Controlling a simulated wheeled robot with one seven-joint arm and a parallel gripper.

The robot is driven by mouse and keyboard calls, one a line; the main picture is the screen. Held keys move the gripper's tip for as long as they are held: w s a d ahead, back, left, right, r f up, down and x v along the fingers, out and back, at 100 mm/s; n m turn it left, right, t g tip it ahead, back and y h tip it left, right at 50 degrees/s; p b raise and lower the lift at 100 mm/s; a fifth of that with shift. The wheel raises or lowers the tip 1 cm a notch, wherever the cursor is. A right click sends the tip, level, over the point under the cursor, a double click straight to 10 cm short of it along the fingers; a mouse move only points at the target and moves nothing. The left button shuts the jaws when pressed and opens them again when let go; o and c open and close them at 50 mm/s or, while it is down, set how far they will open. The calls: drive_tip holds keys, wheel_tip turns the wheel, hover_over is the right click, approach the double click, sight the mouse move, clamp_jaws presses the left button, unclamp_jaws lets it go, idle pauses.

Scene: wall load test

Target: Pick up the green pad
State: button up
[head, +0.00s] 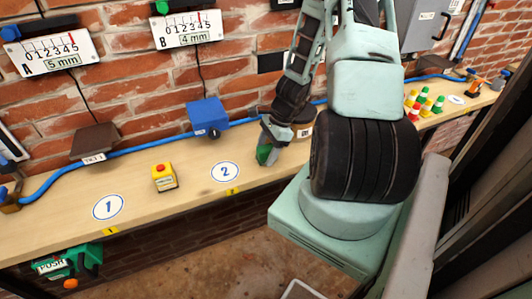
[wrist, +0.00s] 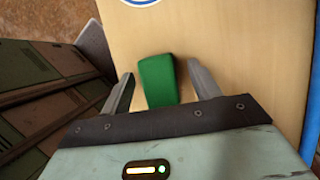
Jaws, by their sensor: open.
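The green pad (wrist: 157,82) is a small block with rounded corners, seen over the wooden shelf in the wrist view. It lies between the two fingers of my gripper (wrist: 160,85), with a gap on each side. The fingers are apart and do not touch it in this view. In the head view my gripper (head: 270,140) is low over the shelf, right of the number 2 marker, and the green pad (head: 264,154) shows beside it, partly hidden. I cannot tell the exact height of the fingers above the shelf.
The wooden shelf (head: 130,208) runs along a brick wall. Several coloured cones (head: 424,103) stand at the right.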

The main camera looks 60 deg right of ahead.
sight(266, 148)
drive_tip(key=shift+f, duration=0.2)
drive_tip(key=c, duration=1.2)
drive_tip(key=shift+r, duration=0.15)
wheel_tip(266, 148, up, 10)
drive_tip(key=shift+f, duration=0.1)
drive_tip(key=shift+o, duration=1.1)
drive_tip(key=shift+a, duration=0.1)
